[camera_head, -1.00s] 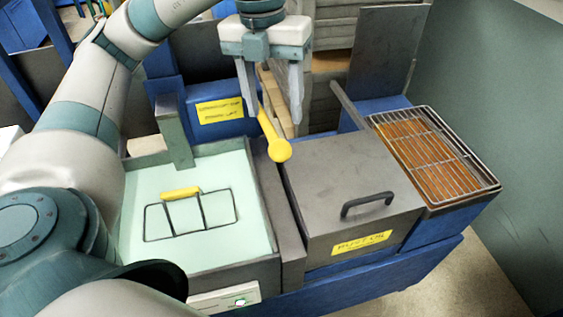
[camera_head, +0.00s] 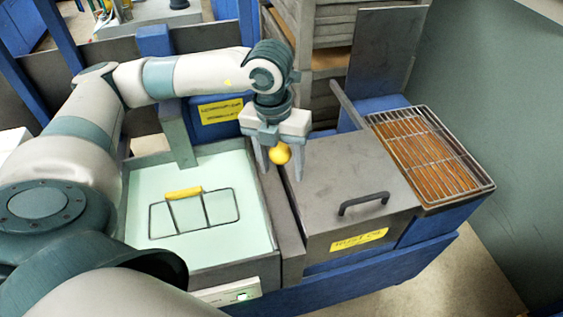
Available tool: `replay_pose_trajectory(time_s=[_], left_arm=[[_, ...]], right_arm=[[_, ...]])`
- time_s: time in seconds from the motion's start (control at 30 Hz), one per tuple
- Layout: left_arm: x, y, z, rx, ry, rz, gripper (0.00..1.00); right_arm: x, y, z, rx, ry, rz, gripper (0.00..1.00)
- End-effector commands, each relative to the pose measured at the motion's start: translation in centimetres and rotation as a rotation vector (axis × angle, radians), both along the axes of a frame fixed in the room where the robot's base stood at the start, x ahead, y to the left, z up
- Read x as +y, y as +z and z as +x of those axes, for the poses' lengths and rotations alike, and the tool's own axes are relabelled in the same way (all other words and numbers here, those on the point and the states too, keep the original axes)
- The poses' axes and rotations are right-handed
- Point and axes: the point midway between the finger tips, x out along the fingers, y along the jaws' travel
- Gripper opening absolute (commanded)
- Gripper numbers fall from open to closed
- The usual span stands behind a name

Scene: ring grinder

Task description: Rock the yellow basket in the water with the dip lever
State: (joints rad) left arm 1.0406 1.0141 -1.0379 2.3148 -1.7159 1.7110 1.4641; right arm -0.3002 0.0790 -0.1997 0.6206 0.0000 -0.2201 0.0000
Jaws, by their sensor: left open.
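The dip lever shows as a yellow ball knob (camera_head: 280,153) between the water tank and the dark lidded box; its shaft is hidden behind my gripper. My left gripper (camera_head: 280,170) points down with its two fingers open on either side of the knob. I cannot tell whether they touch it. The basket (camera_head: 196,212), a dark wire frame with a yellow handle (camera_head: 184,193), sits in the pale green water of the tank (camera_head: 262,235). Most of the basket is under the water. My right gripper is not in view.
Right of the lever stands a dark box lid (camera_head: 345,190) with a black handle (camera_head: 364,202) and a yellow label. Beyond it is a wire rack over an orange-brown tray (camera_head: 430,155). A grey post (camera_head: 177,133) rises at the tank's back edge. Stacked crates stand behind.

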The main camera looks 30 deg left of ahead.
Motion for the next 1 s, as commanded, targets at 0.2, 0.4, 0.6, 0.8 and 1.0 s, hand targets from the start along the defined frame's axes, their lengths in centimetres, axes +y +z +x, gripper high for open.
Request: replay_pose_trajectory(time_s=[0.2,0.4,0.6,0.8,1.0], left_arm=[[0.0,-0.6,0.0,0.0,0.0,0.0,0.55],[0.0,-0.6,0.0,0.0,0.0,0.0,0.5],[0.0,-0.5,0.0,0.0,0.0,0.0,0.02],[0.1,0.0,0.1,0.008,0.003,-0.008,0.0],[0.7,2.8,0.6,0.064,0.008,-0.07,0.0]], right_arm=[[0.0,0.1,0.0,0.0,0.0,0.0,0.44],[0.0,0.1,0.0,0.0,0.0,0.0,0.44],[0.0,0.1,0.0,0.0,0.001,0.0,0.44],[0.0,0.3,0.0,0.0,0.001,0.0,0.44],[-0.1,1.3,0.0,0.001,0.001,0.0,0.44]])
